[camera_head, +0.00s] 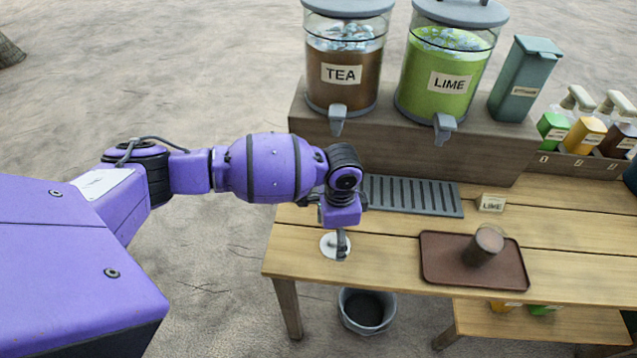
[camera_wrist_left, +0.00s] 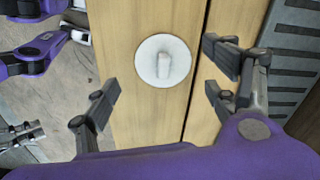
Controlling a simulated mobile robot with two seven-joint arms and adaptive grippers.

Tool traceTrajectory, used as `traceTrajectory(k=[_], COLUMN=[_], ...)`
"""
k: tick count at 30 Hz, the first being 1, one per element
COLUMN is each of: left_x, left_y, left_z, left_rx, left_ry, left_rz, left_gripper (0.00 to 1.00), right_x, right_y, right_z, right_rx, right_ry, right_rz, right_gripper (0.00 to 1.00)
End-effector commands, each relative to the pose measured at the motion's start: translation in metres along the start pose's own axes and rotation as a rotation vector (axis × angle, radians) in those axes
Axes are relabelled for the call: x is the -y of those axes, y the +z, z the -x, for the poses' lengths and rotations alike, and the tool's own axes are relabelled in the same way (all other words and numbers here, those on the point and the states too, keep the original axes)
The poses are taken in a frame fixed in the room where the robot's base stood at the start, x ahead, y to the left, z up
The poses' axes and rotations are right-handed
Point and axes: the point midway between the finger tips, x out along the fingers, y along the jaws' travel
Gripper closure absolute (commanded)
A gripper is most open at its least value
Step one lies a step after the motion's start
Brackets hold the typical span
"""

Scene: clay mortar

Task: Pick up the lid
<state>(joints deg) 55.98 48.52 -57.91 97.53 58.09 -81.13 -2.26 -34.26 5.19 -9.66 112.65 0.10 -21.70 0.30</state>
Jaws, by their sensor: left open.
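The lid (camera_head: 328,245) is a small white round disc with a raised knob, lying flat near the left end of the wooden table in the head view. It shows whole in the left wrist view (camera_wrist_left: 148,64). My left gripper (camera_head: 342,245) points down over the lid in the head view and partly covers it. In the left wrist view my left gripper (camera_wrist_left: 161,88) is open and empty, with fingers on either side below the lid's picture. Contact with the lid does not show.
A brown tray (camera_head: 440,277) holds a dark cup (camera_head: 485,245) to the right. A slotted drip tray (camera_head: 410,195) lies behind, under the TEA dispenser (camera_head: 343,75) and LIME dispenser (camera_head: 447,82). A bucket (camera_head: 352,322) stands below the table's front edge.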

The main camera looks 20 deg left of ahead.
Motion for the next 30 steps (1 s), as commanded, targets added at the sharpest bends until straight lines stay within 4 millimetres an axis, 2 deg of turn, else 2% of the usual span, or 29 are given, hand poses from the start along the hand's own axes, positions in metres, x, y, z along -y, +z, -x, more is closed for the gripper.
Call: traceTrajectory(k=[3, 6, 14, 21, 30], left_x=[0.0, 0.0, 0.001, 0.001, 0.001], left_y=[0.0, 0.0, 0.0, 0.0, 0.0], left_z=[-0.017, -0.025, -0.027, -0.026, -0.026], left_rx=[-0.001, -0.003, -0.003, -0.003, -0.003], left_ry=[-0.001, -0.002, -0.004, -0.004, -0.004], left_rz=[0.0, 0.0, -0.001, -0.001, -0.001], left_gripper=[0.21, 0.21, 0.21, 0.51, 0.51], right_x=[-0.001, 0.0, 0.003, 0.004, 0.003], right_y=[-0.004, -0.01, -0.015, -0.014, -0.011], right_z=[-0.001, -0.003, -0.004, -0.004, -0.004], right_rx=[-0.007, -0.021, -0.03, -0.027, -0.022], right_ry=[0.0, -0.001, -0.002, -0.001, -0.002], right_rz=[0.002, 0.003, -0.006, -0.014, -0.009], right_gripper=[1.0, 1.0, 1.0, 1.0, 1.0])
